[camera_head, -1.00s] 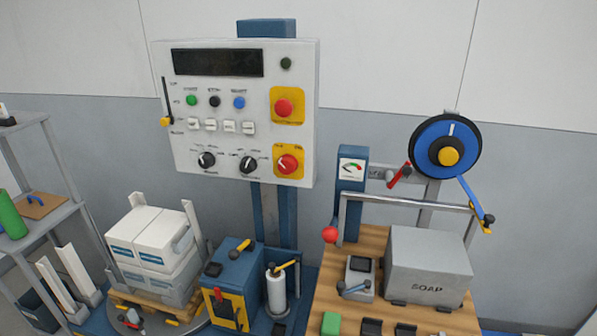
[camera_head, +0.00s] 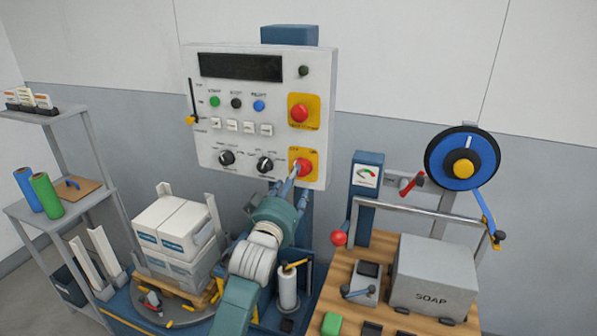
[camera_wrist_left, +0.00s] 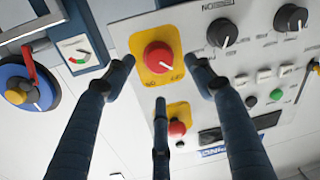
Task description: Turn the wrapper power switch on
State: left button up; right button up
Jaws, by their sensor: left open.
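The power switch is a red rotary knob on a yellow plate (camera_head: 314,168) at the lower right of the white control panel (camera_head: 211,160). My right gripper is not in view.
A red emergency button (camera_head: 299,113) sits above the switch, and a black selector knob (camera_head: 265,163) sits left of it. A gauge post (camera_head: 364,190), tape reel (camera_head: 440,165) and soap box (camera_head: 430,275) stand at the right. Stacked cartons (camera_head: 165,228) are at the lower left.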

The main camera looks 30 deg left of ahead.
pick_arm(q)
jog(key=shift+p+x, duration=0.6)
jog(key=shift+x, duration=2.2)
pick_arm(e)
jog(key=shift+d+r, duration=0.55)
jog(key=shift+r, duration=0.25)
pick_arm(q)
jog(key=shift+d, duration=0.1)
jog(key=c, duration=1.1)
jog(key=shift+c, duration=0.2)
